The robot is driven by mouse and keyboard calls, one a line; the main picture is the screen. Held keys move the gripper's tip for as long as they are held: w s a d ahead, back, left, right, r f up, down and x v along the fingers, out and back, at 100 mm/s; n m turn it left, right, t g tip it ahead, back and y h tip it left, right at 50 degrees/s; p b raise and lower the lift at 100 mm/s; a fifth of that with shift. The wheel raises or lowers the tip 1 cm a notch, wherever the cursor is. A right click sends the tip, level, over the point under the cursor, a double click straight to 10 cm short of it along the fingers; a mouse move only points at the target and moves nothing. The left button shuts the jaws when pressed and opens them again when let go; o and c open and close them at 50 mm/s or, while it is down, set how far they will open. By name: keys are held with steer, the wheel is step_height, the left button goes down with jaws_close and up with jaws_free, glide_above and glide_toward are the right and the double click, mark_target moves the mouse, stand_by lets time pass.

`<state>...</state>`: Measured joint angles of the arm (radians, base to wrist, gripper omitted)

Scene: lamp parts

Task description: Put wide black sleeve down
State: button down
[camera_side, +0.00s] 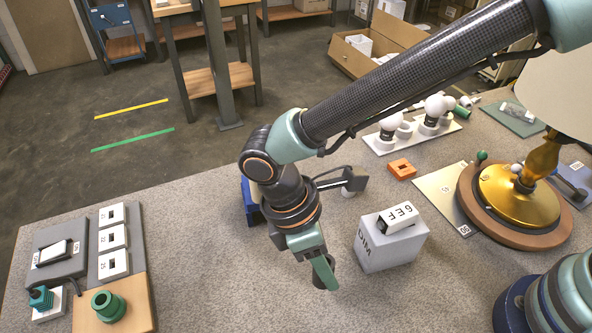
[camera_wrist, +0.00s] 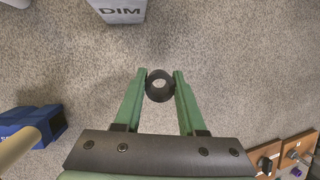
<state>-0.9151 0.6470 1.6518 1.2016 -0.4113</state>
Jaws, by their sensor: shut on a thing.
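The wide black sleeve (camera_wrist: 160,86) is a short dark ring with an open centre, seen end-on in the wrist view. My gripper (camera_wrist: 161,87) is shut on it, with one green finger on each side. In the side view the sleeve (camera_side: 325,274) is a dark cylinder at the tip of my gripper (camera_side: 322,268), partly hidden by a finger. It looks upright, at or just above the speckled table; I cannot tell if its base touches.
Switch boards and a green ring (camera_side: 108,306) are at left. The table left of my gripper is clear.

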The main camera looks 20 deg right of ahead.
steer(key=shift+f, duration=2.85)
steer(key=shift+f, duration=0.15)
steer(key=shift+c, duration=2.4)
jaws_free()
